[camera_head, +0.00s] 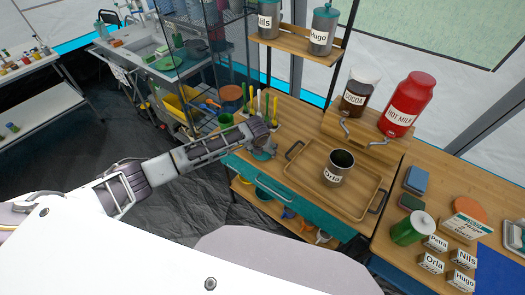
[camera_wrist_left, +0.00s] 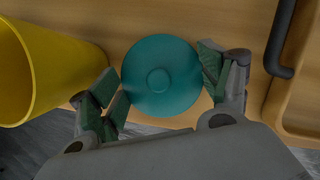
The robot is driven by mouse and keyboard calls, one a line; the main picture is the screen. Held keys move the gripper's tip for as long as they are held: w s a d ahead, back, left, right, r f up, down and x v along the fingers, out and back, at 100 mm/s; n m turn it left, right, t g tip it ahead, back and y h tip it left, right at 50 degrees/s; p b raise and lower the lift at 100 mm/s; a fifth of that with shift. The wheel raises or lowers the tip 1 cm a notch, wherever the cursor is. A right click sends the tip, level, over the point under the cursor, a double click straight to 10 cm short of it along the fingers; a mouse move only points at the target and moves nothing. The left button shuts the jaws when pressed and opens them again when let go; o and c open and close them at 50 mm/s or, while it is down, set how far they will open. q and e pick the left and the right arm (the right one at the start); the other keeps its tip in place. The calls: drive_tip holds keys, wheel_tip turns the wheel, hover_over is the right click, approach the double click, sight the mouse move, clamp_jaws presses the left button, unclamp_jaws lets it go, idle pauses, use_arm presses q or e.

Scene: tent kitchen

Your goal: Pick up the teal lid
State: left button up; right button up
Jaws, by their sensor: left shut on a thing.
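The teal lid (camera_wrist_left: 160,88), round with a small centre knob, is between the two fingers of my left gripper (camera_wrist_left: 159,72) in the left wrist view, over the wooden counter. The fingers press on its left and right edges, and the gripper is shut on it. In the head view my left gripper (camera_head: 263,150) is low over the counter, just left of the wooden tray (camera_head: 297,182). There the gripper mostly hides the lid. I cannot tell whether the lid is clear of the counter. My right gripper is not in view.
A yellow container (camera_wrist_left: 45,75) stands close left of my left gripper. The tray holds the "Orla" mug (camera_head: 338,168) and has dark handles. Behind it are a cocoa jar (camera_head: 358,95) and a red hot milk flask (camera_head: 407,105). A green canister (camera_head: 411,229) stands on the right.

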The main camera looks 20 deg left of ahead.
use_arm(q)
wheel_tip(320, 180, up, 8)
drive_tip(key=shift+r+b, duration=0.2)
drive_tip(key=shift+b, duration=0.1)
drive_tip(key=shift+r, duration=0.65)
